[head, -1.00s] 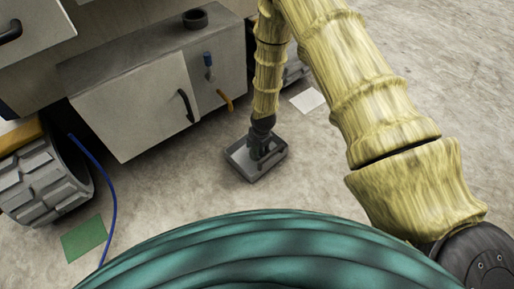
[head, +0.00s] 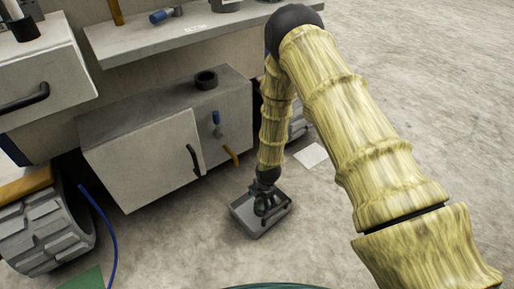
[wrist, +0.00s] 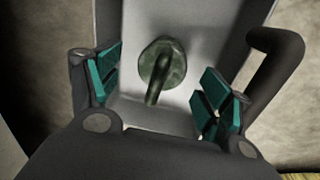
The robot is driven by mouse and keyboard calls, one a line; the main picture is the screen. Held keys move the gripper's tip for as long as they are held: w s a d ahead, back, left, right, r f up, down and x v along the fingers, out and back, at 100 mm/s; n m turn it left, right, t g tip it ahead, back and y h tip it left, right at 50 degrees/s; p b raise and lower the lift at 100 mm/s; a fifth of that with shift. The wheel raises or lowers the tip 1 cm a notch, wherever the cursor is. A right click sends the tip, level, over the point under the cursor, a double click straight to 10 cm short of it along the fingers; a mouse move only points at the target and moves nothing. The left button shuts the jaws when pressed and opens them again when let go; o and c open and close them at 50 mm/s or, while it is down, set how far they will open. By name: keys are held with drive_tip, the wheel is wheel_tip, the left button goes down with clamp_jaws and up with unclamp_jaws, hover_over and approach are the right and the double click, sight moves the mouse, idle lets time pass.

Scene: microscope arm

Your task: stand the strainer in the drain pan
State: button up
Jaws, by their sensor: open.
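The drain pan (head: 244,222) is a shallow grey tray on the floor in front of the cabinet; its pale inside (wrist: 205,25) fills the middle of the wrist view. A dark green mottled piece with a round disc and a stem, which looks like the strainer (wrist: 162,60), is over the pan floor, the stem pointing toward the wrist camera. I cannot tell exactly how its base meets the pan. My gripper (wrist: 160,95) is open, its teal pads on either side of the stem and apart from it. In the head view my gripper (head: 263,203) reaches down into the pan.
A dark curved bar (wrist: 283,58), seemingly the pan's handle, is close to my right finger. The grey cabinet (head: 140,160) with handles and a blue hose (head: 106,222) stand left of the pan. A white sheet (head: 310,155) lies behind right. The floor at right is clear.

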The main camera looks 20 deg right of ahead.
wheel_tip(320, 180, up, 9)
drive_tip(key=p, duration=0.7)
drive_tip(key=shift+w+r, duration=0.1)
drive_tip(key=shift+r, duration=0.05)
wheel_tip(320, 180, up, 20)
drive_tip(key=w+a+m+h+p, duration=0.1)
drive_tip(key=w+m+p, duration=0.1)
drive_tip(key=m+p, duration=0.4)
drive_tip(key=p, duration=0.5)
drive_tip(key=shift+w, duration=0.25)
drive_tip(key=shift+a, duration=0.1)
drive_tip(key=s+d+f+m, duration=0.1)
drive_tip(key=s+f+m, duration=0.3)
drive_tip(key=s, duration=0.5)
drive_tip(key=s+d+f+m, duration=0.1)
drive_tip(key=s+f+m, duration=0.25)
drive_tip(key=s, duration=0.55)
drive_tip(key=s+d+m+g, duration=0.2)
drive_tip(key=s+m, duration=0.7)
drive_tip(key=s, duration=1.2)
wheel_tip(320, 180, up, 25)
drive_tip(key=p, duration=2.5)
drive_tip(key=shift+d, duration=0.2)
drive_tip(key=shift+w+f, duration=0.1)
drive_tip(key=shift+f, duration=0.05)
drive_tip(key=shift+c, duration=0.2)
